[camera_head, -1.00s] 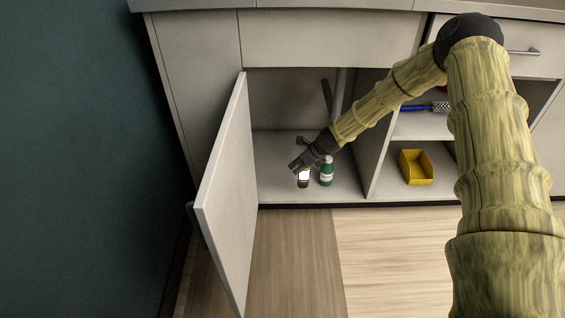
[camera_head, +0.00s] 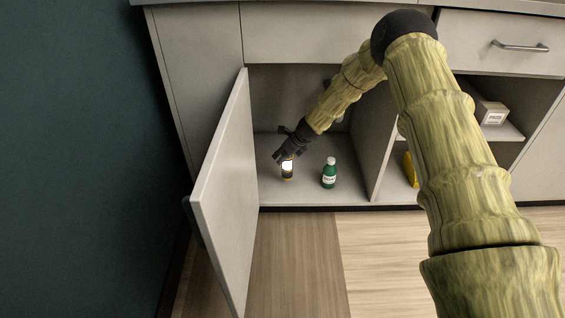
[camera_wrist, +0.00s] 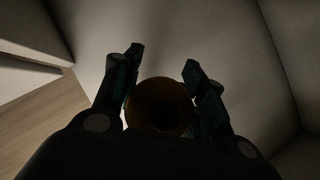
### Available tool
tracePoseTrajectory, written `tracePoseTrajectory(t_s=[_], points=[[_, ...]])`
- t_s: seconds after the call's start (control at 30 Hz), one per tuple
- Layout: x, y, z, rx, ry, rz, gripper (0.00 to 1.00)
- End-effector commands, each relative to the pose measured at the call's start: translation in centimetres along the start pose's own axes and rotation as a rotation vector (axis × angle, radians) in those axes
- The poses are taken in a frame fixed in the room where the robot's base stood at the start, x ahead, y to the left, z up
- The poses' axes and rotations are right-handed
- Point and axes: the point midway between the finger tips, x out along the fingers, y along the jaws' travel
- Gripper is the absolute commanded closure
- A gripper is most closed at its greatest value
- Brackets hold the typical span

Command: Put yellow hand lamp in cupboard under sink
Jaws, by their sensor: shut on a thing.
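My gripper (camera_head: 286,162) is inside the open cupboard under the sink (camera_head: 318,198), near its left side.
A green bottle (camera_head: 329,174) stands to the right of the lamp. The cupboard door (camera_head: 222,195) stands open on the left. A divider (camera_head: 375,145) bounds the right side.

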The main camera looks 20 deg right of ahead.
Motion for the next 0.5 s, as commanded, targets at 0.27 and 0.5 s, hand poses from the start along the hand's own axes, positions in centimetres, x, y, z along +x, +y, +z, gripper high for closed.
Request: tracePoseTrajectory(t_s=[0.27,0.5], points=[[2.9,0.0,-1.3,-0.002,-0.001,0.0,0.86],[3.1,0.0,-1.5,-0.002,-0.001,-0.001,0.85]])
